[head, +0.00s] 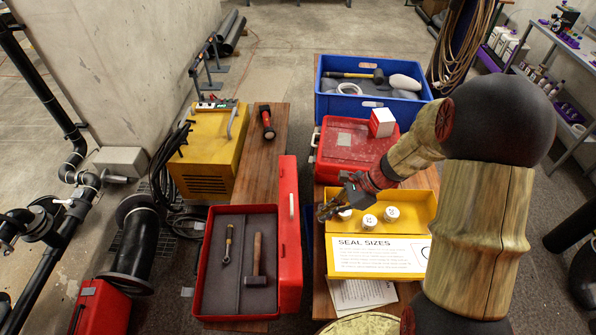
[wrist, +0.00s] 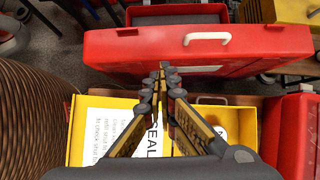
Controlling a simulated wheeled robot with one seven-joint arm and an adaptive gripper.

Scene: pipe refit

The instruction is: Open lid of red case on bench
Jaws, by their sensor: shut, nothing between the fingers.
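A red case (head: 204,262) sits on the left wooden bench with its lid raised. The lid (head: 290,240) stands up along the case's right side, and its white handle also shows in the wrist view (wrist: 207,38). The grey-lined inside holds a hammer (head: 256,262) and a wrench-like tool (head: 228,245). My gripper (head: 322,212) is shut and empty, right of the lid and above the left part of the yellow box. In the wrist view its fingertips (wrist: 163,68) overlap the lid's near edge; I cannot tell whether they touch it.
The yellow box (head: 334,258) holds white-topped cylinders and a "SEAL SIZES" card (head: 375,256). A yellow machine (head: 212,155) stands behind the open case.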

